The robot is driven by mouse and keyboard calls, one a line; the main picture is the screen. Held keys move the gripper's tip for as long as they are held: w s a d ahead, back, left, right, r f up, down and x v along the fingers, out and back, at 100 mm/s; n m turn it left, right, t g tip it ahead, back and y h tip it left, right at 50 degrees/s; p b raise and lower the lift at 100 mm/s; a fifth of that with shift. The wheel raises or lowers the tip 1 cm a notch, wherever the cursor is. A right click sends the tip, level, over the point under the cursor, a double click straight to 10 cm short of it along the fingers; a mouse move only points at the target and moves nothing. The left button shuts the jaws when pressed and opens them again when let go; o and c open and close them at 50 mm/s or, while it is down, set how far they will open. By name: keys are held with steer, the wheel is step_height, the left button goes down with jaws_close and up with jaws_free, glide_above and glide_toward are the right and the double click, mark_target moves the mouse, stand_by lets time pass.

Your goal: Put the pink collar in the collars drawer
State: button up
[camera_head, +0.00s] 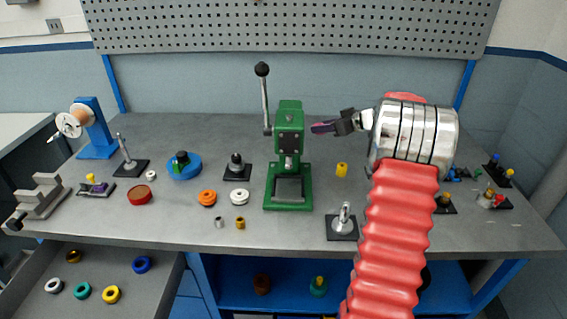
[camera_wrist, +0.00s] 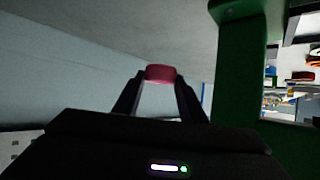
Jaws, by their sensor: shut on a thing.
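My gripper (camera_head: 330,126) is shut on the pink collar (camera_wrist: 160,73), which sits between the fingertips in the wrist view. In the head view the collar looks dark pink at the gripper's left end, held above the bench to the right of the green press. An open drawer (camera_head: 110,272) is at the lower left, below the bench front. It holds a blue ring (camera_head: 141,264), a yellow ring (camera_head: 111,294), a teal ring (camera_head: 82,290), a white ring (camera_head: 54,285) and a dark gold ring (camera_head: 73,256). No label shows on the drawer.
The green press (camera_head: 289,150) with its raised lever (camera_head: 264,95) stands left of my gripper and close in the wrist view. Small fixtures, orange (camera_head: 207,197) and white pulleys (camera_head: 239,196) and a yellow cylinder (camera_head: 341,169) stand on the grey bench. A pegboard (camera_head: 290,25) is behind.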

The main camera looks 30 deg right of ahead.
steer(key=shift+s+d+f, duration=0.25)
steer(key=shift+s+f, duration=0.15)
steer(key=shift+f, duration=0.15)
glide_above(323, 160)
steer(key=shift+f, duration=3.1)
steer(key=shift+s+f, duration=0.1)
steer(key=shift+f, duration=1.8)
steer(key=o, duration=1.1)
steer(key=shift+f, duration=0.1)
steer(key=shift+o, duration=0.2)
